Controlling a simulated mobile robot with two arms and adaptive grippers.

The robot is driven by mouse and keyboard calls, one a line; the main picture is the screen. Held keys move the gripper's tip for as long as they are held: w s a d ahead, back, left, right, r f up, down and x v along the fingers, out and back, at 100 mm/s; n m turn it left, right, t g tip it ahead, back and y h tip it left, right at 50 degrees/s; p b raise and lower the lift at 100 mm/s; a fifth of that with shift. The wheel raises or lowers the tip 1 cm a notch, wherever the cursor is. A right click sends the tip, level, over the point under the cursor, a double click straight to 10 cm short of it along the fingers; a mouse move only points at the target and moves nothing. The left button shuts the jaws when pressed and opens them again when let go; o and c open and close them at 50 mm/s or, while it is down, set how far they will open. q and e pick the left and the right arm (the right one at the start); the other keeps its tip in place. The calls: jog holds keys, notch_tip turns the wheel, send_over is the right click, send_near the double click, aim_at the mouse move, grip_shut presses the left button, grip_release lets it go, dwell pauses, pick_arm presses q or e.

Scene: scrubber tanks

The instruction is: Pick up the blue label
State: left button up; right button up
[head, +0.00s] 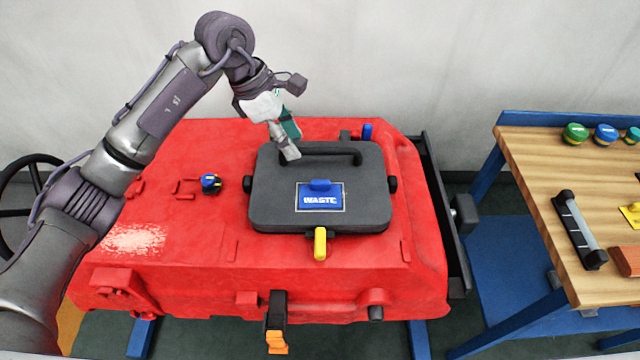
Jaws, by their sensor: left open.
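The blue label (320,202) reads "WASTE" and sits in a pale-edged frame on the dark grey lid (270,209). A small blue tab (320,184) stands at its upper edge. The lid lies on the red tank (200,235). My left gripper (289,154) is open above the lid's upper left part, beside the left end of the black handle (325,147). It is up and to the left of the label and apart from it. I cannot tell whether its fingertips touch the lid. My right gripper does not show.
A yellow latch (320,243) is at the lid's near edge and a blue one (367,131) behind it. A blue-black knob (210,183) is left of the lid. A wooden workbench (530,160) with several coloured caps stands at the right.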

pick_arm(q)
jog(key=p, duration=0.1)
send_over(320, 181)
jog(key=a, duration=0.2)
notch_tip(320, 181, down, 7)
jog(key=shift+s+a, duration=0.15)
jog(key=shift+f+p, duration=0.25)
jog(key=shift+p, duration=0.2)
jog(key=p+x, duration=0.1)
jog(key=x, duration=0.2)
jog(key=shift+d+f, duration=0.25)
jog(key=shift+d, duration=0.05)
jog(key=shift+d+f+p, duration=0.1)
jog(key=shift+f+p, duration=0.2)
jog(key=shift+f, duration=0.15)
grip_shut()
